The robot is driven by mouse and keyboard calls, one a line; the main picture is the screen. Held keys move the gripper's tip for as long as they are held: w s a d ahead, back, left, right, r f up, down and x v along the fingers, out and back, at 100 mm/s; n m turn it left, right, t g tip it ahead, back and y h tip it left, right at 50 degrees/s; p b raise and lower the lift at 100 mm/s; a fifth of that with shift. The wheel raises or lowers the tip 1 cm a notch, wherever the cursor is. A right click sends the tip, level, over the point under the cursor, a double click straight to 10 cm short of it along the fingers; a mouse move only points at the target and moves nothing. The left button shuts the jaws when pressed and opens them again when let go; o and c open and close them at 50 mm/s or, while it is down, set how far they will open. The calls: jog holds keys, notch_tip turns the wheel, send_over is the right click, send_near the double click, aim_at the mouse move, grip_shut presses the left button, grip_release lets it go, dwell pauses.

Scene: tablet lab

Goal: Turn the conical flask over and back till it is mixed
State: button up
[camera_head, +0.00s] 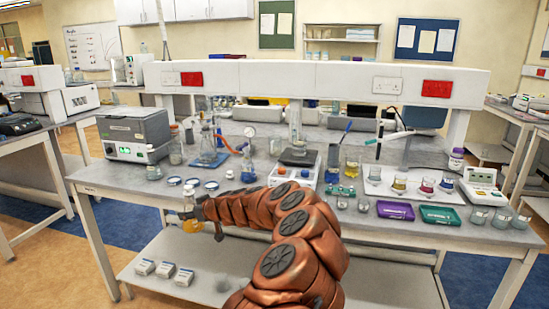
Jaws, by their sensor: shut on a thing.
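The conical flask (191,226) is small in the head view, left of the picture's middle, with orange-yellow liquid low in it. It looks roughly upright, with a pale narrow top above. My gripper (194,212) is shut on the flask and holds it in front of the bench's front edge, above the lower shelf. The fingers are dark and small, and partly hide the flask's upper part. My copper-coloured arm reaches in from the bottom and hides part of the bench front.
The grey bench (120,178) carries a water bath (134,133), a balance (295,172), a purple tray (395,210), a green tray (440,215) and several beakers and flasks. Small dishes stand close behind the held flask. White boxes (164,269) lie on the lower shelf (390,285).

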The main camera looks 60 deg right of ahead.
jog(key=s+d+r+p, duration=0.3)
jog(key=d+r+p, duration=0.1)
jog(key=d, duration=0.6)
jog(key=s+d+r+p, duration=0.3)
jog(key=d+r+p, duration=0.1)
jog(key=d, duration=0.7)
jog(key=s+r+n+g+y+p, duration=0.1)
jog(key=s+r+n+y+p, duration=0.1)
jog(key=s, duration=0.4)
jog(key=s+d+r+n+g+y+p, duration=0.1)
jog(key=s+r+n+y+p, duration=0.2)
jog(key=s+n+y+p, duration=0.2)
jog(key=shift+s+r, duration=0.25)
jog(key=shift+s, duration=0.45)
jog(key=shift+w+d, duration=0.1)
jog(key=shift+d, duration=0.05)
jog(key=shift+d, duration=0.2)
jog(key=shift+g+h, duration=0.3)
